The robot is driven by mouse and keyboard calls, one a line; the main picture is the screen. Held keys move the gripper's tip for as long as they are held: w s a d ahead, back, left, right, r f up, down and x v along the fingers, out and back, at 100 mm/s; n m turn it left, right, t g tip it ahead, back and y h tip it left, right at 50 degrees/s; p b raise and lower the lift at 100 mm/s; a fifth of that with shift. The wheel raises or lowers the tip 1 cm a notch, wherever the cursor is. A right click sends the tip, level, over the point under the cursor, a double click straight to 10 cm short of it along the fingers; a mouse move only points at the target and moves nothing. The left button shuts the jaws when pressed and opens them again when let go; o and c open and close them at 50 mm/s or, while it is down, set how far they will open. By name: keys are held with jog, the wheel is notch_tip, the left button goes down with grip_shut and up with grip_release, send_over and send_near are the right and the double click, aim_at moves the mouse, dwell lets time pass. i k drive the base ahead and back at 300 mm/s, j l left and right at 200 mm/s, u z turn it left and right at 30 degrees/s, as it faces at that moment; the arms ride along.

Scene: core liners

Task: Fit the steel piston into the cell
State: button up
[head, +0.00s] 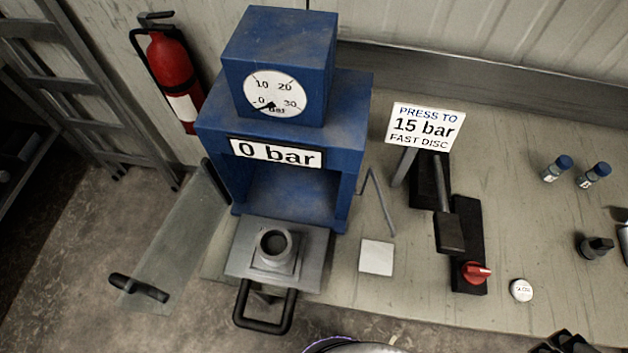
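The cell (275,245) is a dark grey cylinder with an open round mouth. It stands upright on a square block on the grey sliding plate (312,243) in front of the blue press. I cannot make out anything inside its bore. I cannot pick out the steel piston for certain. A small dark cylindrical piece (597,247) lies on the bench at the right, and a grey metallic object (624,240) is cut off by the right edge; either is too small or too cropped to identify.
The blue press (283,138) reads 0 bar. A clear hinged guard (178,250) hangs open at its left. A white square (376,256), a black lever stand (450,232), a red knob (476,272), a white disc (521,290) and two blue-capped vials (557,168) occupy the bench.

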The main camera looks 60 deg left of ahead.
aim_at(285, 264)
jog(key=k+u, duration=0.15)
jog(key=u, duration=2.5)
jog(key=z, duration=2.5)
jog(key=i+l+z, duration=0.1)
jog(key=i+l+u, duration=0.35)
jog(key=l, duration=0.3)
jog(key=i+l+u, duration=0.15)
jog(key=l, duration=0.2)
jog(key=i+l+u, duration=0.2)
jog(key=l, duration=0.15)
jog(key=i+l+u, duration=0.15)
jog(key=l, duration=0.25)
jog(key=l+u, duration=0.2)
jog(key=l, duration=0.2)
jog(key=i, duration=0.05)
